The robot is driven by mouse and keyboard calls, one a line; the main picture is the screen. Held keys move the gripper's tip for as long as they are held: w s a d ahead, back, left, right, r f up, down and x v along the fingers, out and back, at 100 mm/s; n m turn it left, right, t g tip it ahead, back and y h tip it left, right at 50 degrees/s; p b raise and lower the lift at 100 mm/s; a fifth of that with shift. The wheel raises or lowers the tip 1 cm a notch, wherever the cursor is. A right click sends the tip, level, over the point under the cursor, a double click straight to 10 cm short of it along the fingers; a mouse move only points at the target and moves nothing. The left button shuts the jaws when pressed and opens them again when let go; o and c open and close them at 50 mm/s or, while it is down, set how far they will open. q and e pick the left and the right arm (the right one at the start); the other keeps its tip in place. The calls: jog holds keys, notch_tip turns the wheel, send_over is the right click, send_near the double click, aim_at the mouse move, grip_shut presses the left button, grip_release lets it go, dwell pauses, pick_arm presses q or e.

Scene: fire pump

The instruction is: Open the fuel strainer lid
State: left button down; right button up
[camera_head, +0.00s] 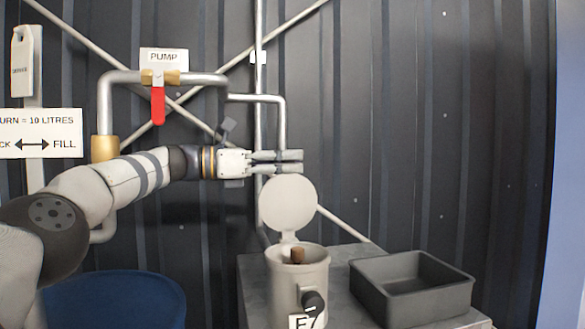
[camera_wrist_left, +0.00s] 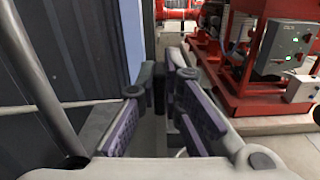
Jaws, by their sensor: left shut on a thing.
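The fuel strainer (camera_head: 282,280) is a light grey pot in the lower middle of the head view. Its round pale lid (camera_head: 289,203) stands upright on the hinge behind the mouth, so the mouth is open. A brown piece (camera_head: 298,256) shows inside. My left gripper (camera_head: 295,162) reaches in from the left, at the lid's top edge, with its fingers close together and level. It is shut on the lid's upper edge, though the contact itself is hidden. In the left wrist view, the fingers (camera_wrist_left: 158,90) come close at the tips; the lid cannot be made out there. My right gripper is not in view.
A dark open tray (camera_head: 412,310) sits right of the strainer on a grey stand (camera_head: 345,312). A blue drum (camera_head: 115,300) is at lower left. Pipes with a red valve handle (camera_head: 158,105) run along the dark wall. Red pump equipment (camera_wrist_left: 235,75) shows in the wrist view.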

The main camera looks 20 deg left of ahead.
pick_arm(q)
jog(key=shift+w+a+f+n, duration=0.15)
jog(key=shift+w+a+n, duration=0.05)
jog(key=shift+w+n, duration=0.2)
jog(key=c, duration=2)
grip_release()
